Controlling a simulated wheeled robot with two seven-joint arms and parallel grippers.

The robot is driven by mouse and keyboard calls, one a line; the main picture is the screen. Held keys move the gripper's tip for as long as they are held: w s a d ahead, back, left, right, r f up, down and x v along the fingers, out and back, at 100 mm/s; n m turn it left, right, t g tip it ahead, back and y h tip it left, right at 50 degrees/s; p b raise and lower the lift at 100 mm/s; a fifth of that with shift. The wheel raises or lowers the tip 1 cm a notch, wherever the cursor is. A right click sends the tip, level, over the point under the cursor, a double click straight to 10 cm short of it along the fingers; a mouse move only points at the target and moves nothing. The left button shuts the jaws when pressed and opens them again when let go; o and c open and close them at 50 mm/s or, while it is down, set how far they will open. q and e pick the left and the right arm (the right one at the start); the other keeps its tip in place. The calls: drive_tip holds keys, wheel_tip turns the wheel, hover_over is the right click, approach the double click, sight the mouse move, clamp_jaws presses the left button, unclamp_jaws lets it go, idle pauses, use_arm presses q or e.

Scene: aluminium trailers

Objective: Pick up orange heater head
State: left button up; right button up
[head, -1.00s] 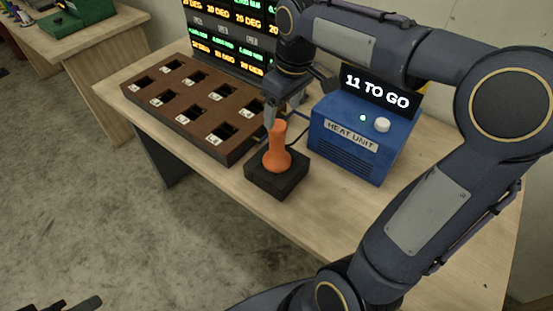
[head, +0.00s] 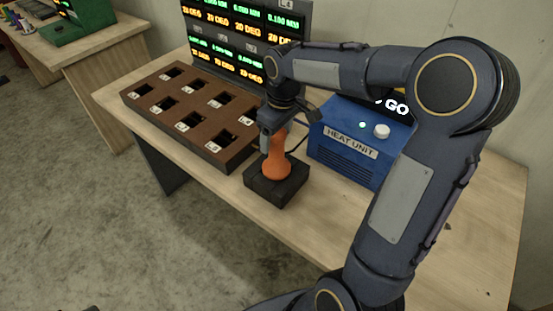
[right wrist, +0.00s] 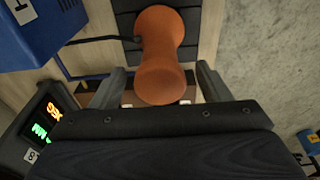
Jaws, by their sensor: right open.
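The orange heater head (head: 277,164) stands upright on a square black base (head: 276,186) near the table's front edge. My right gripper (head: 270,139) is open at its upper part, in front of its top from the head camera. In the right wrist view the heater head (right wrist: 160,45) shows between the two spread fingers (right wrist: 160,76), with a gap on each side. A dark sliver at the bottom left edge of the head view may be my left gripper (head: 76,308); its jaws cannot be made out.
A blue heat unit (head: 345,152) stands right of the base, with a dark cable beside it. A brown tray with square slots (head: 190,125) lies to the left. A lit display board (head: 235,45) stands behind. The table's front right (head: 325,225) is clear.

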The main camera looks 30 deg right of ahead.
drive_tip(key=shift+c, duration=0.4)
clamp_jaws()
drive_tip(key=shift+r, duration=0.2)
